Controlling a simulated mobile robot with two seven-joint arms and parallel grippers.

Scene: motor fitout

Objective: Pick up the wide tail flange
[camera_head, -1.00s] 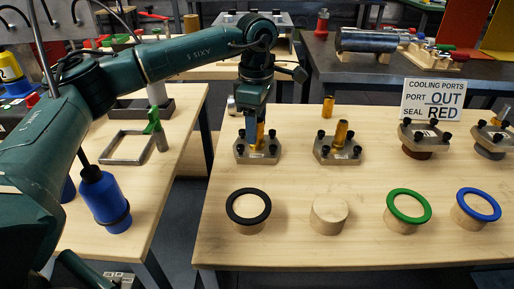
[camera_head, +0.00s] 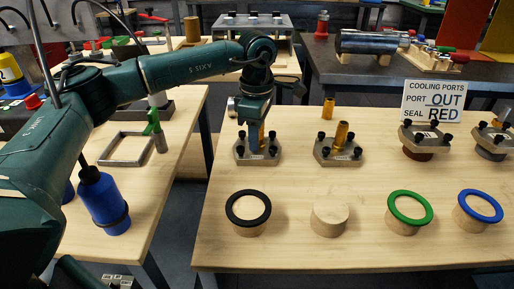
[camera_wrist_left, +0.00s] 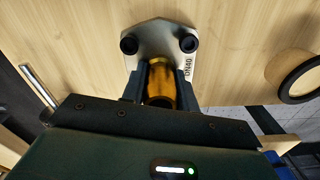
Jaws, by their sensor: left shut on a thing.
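A grey plate flange (camera_head: 244,155) with black bolts and a brass tail stands at the left of the wooden table's flange row. My left gripper (camera_head: 257,132) comes down from above and is shut on its brass tail. In the left wrist view, the fingers (camera_wrist_left: 161,85) sit either side of the brass tail (camera_wrist_left: 161,80), and the plate reads DN40 (camera_wrist_left: 189,68). The flange appears still on the table. A similar flange with a brass tail (camera_head: 341,134) stands to its right. Which tail is wider I cannot tell surely. My right gripper is not in view.
Two more bolted flanges (camera_head: 425,138) stand at the right, by a cooling ports sign (camera_head: 433,101). Wooden pucks with black (camera_head: 248,207), green (camera_head: 410,208) and blue rings line the front; one puck (camera_head: 329,216) is bare. A loose brass piece (camera_head: 328,108) stands behind.

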